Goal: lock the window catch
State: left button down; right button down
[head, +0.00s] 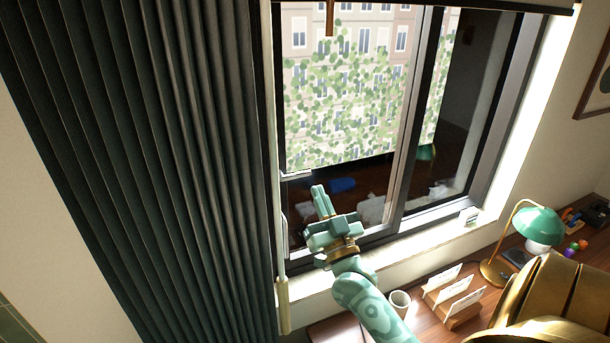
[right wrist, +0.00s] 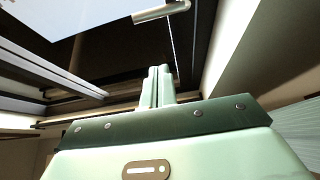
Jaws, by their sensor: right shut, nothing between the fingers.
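The window (head: 345,100) has dark frames and glass panes. A small pale lever (head: 297,174), which looks like the catch, sticks out at the left edge of the window frame. In the right wrist view a pale L-shaped lever (right wrist: 160,12) shows at the top, beyond the fingers. Whether it is locked I cannot tell. My right gripper (head: 318,189) is shut and empty in front of the lower left pane, below and right of the lever and apart from it. Its closed fingers (right wrist: 158,86) point toward the window in the wrist view. My left gripper is not in view.
A dark green pleated curtain (head: 150,150) hangs left of the window. A pale rod (head: 283,300) hangs at its edge. Below the sill stand a white cup (head: 400,301), a letter rack (head: 463,315) and a green lamp (head: 538,222) on a wooden desk.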

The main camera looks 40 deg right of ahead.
aim_at(303, 174)
jog(key=p+x, duration=0.2)
jog(key=x, duration=0.7)
jog(key=shift+w+f, duration=0.15)
jog(key=shift+f, duration=0.85)
jog(key=shift+w+f, duration=0.15)
jog(key=shift+f, duration=0.85)
jog(key=shift+f+m+g+h, duration=0.25)
jog(key=shift+m+h, duration=0.35)
jog(key=shift+m, duration=0.25)
jog(key=shift+f+m+g+h, duration=0.15)
jog(key=shift+m+g+h, duration=0.1)
jog(key=shift+m+h, duration=0.5)
jog(key=m+h, duration=0.1)
jog(key=m+g+p, duration=0.1)
jog(key=m, duration=0.1)
jog(key=shift+f+g+h, duration=0.3)
jog(key=shift+f+h, duration=0.05)
jog(key=shift+w+a+f+m+g+h+p, duration=0.15)
jog(key=shift+a+f+m+g+h, duration=0.35)
jog(key=shift+m, duration=0.55)
jog(key=shift+w+a+f+m+g+h+p, duration=0.15)
jog(key=shift+a+f+m+g+h, duration=0.15)
jog(key=shift+f+m, duration=0.6)
jog(key=shift+w+a+f+m+g+h+p, duration=0.15)
jog(key=shift+a+f+m+g+h, duration=0.3)
jog(key=shift+m, duration=0.7)
jog(key=shift+a, duration=0.1)
